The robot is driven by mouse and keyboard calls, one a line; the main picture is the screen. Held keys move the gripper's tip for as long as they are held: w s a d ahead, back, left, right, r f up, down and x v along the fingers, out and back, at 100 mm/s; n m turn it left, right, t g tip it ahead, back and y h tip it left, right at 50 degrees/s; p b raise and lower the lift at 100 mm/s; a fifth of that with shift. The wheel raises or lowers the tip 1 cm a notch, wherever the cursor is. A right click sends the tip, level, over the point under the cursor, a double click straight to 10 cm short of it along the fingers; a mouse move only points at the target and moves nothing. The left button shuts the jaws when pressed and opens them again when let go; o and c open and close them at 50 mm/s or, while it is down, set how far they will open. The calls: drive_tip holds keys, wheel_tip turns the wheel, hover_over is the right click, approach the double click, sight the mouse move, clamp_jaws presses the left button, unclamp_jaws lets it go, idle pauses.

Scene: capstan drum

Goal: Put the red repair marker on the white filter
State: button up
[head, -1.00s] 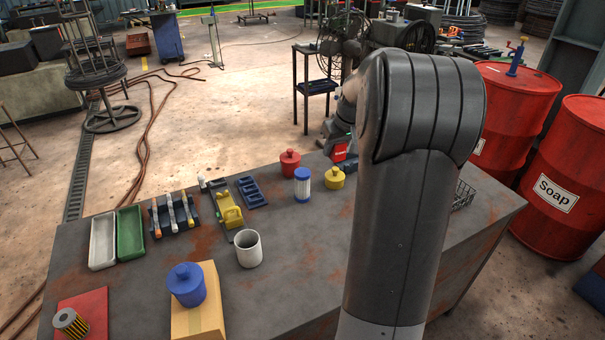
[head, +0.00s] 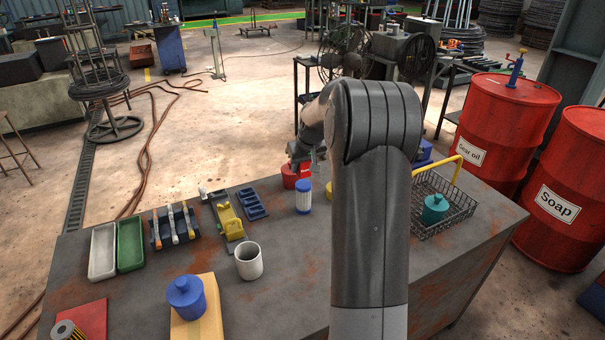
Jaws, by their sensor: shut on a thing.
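The red repair marker (head: 289,178), a short red cylinder, stands on the far part of the grey table. My gripper (head: 291,166) is over its top and shut on it; the fingers are small and partly hidden by my wrist. The marker seems to rest on the table still, upright.
A yellow lidded piece (head: 329,191) is mostly hidden behind my arm. A white cup (head: 249,261), blue lidded piece (head: 186,297), tool rack (head: 173,226) and blue tray (head: 251,204) stand left. A wire basket (head: 440,212) holding a teal piece (head: 435,208) stands right.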

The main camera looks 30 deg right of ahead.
sight(303, 174)
drive_tip(key=shift+f, duration=1.6)
drive_tip(key=shift+f, duration=0.2)
drive_tip(key=o, duration=1)
